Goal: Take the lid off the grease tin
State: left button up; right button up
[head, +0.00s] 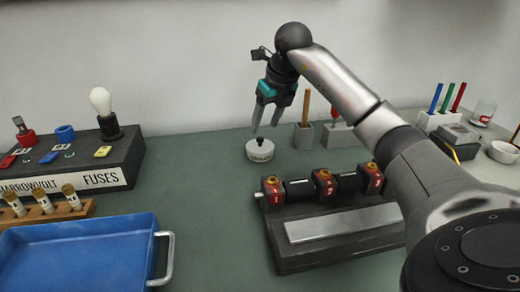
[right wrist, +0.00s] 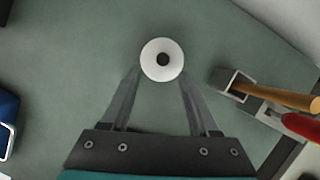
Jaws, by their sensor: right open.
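The grease tin (head: 260,154) is a small, round, white tin standing on the green bench top near the back. Its lid (right wrist: 175,59) is on it, a white disc with a dark knob (right wrist: 163,60) in the middle. My right gripper (head: 266,129) is above the tin in the head view, pointing down, open and empty. In the right wrist view its two fingers (right wrist: 162,70) point toward the lid, one to each side of its near edge, and the knob lies beyond them. I cannot tell that they touch it. My left gripper is not in view.
Right of the tin stand a grey holder (head: 303,137) with a wooden-handled tool and another with a red-handled one. In front is a dark device with numbered dials (head: 323,184). A fuse box (head: 80,165) and blue tray (head: 80,232) are at left. Bench left of the tin is clear.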

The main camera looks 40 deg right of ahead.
aim_at(260, 138)
jog(key=shift+d+b+x, duration=0.2)
jog(key=shift+b+x, duration=0.65)
jog(key=shift+x, duration=1.55)
jog(key=shift+w+f, duration=0.35)
jog(key=shift+f, duration=0.05)
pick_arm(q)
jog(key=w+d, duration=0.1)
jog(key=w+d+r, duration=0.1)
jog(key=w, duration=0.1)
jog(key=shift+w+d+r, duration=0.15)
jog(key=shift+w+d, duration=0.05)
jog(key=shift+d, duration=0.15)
pick_arm(e)
grip_shut()
